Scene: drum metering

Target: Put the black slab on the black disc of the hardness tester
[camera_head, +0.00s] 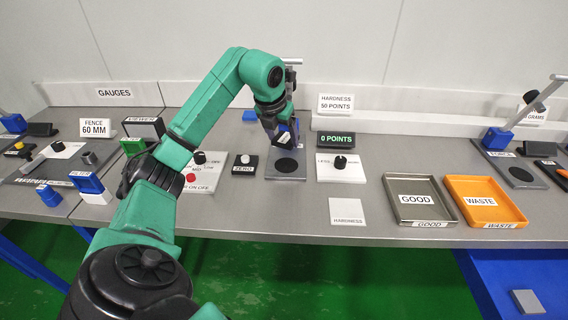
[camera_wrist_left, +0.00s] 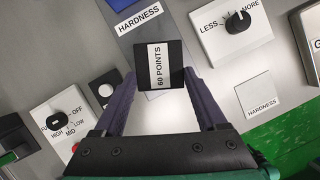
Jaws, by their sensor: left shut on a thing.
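My left gripper (camera_head: 280,132) hangs over the hardness tester and is shut on the black slab (camera_head: 285,141). In the left wrist view the slab (camera_wrist_left: 174,65) sits between the two fingertips (camera_wrist_left: 159,82), with a white label reading 60 POINTS. The black disc (camera_head: 286,165) lies on the tester's grey base (camera_head: 271,174), just below and in front of the slab in the head view; it appears clear. In the left wrist view the slab hides the disc. The height of the slab above the disc is hard to tell. My right gripper is not in view.
Right of the tester are a white knob panel (camera_head: 352,174), a display (camera_head: 335,139) reading 0 POINTS, a HARDNESS card (camera_head: 347,212), a grey GOOD tray (camera_head: 421,184) and an orange WASTE tray (camera_head: 512,185). A ZERO button box (camera_head: 243,170) stands close on the left.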

